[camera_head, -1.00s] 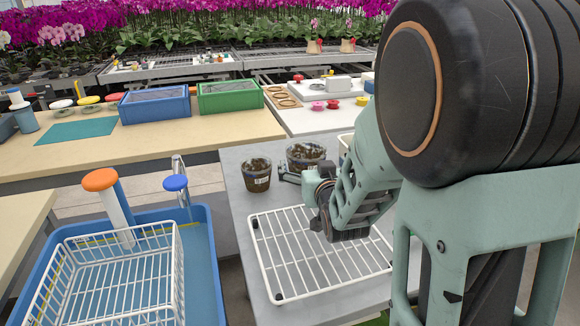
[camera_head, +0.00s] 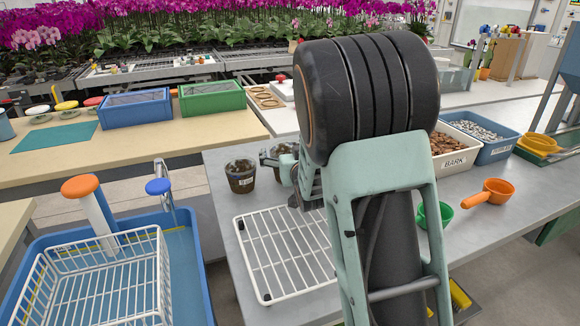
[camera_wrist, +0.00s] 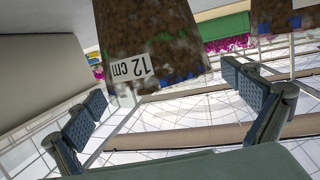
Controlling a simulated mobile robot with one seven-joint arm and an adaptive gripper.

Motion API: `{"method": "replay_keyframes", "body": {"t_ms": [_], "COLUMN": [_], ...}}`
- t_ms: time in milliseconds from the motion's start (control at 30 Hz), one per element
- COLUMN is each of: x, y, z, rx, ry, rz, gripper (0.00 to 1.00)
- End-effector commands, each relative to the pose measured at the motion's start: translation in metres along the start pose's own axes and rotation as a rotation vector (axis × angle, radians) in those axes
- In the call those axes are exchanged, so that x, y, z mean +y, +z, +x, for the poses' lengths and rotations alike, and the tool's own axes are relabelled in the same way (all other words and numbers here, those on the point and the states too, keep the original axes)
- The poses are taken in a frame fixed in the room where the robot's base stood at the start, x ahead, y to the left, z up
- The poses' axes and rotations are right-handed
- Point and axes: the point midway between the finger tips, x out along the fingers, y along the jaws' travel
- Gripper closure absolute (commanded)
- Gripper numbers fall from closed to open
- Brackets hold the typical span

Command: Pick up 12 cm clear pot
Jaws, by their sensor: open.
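In the wrist view, which is upside down, a clear pot (camera_wrist: 150,40) full of dark brown mix carries a white label reading 12 cm. My gripper (camera_wrist: 172,103) is open, its two blue-grey finger pads wide apart, and nothing is held between them. The labelled pot is ahead of the fingers. Part of a second similar pot (camera_wrist: 278,18) shows at the upper right. In the head view, one clear pot (camera_head: 240,175) stands upright just left of the gripper tips (camera_head: 266,158); another (camera_head: 284,149) is mostly hidden behind the gripper. I cannot match the label to either there.
A white wire rack (camera_head: 290,262) lies on the grey bench in front of the pots. A blue tub (camera_head: 203,290) with a white wire basket (camera_head: 100,285) is at left. A bark bin (camera_head: 455,163), an orange scoop (camera_head: 492,190) and a green scoop (camera_head: 440,214) lie right.

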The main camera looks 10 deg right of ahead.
Motion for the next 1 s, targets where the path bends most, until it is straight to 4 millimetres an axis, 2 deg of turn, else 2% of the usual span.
{"method": "replay_keyframes", "body": {"t_ms": [100,367,667,1000], "x": [0.0003,0.0003,0.0003,0.0003], "y": [0.0008,0.0001,0.0002,-0.0032], "z": [0.0095,0.0113,0.0110,0.0110], "rx": [-0.001,0.000,0.000,0.000], "ry": [0.000,0.000,0.000,0.000], "rz": [0.000,0.001,0.000,0.001], "gripper": [0.00,0.00,0.33,0.34]}}
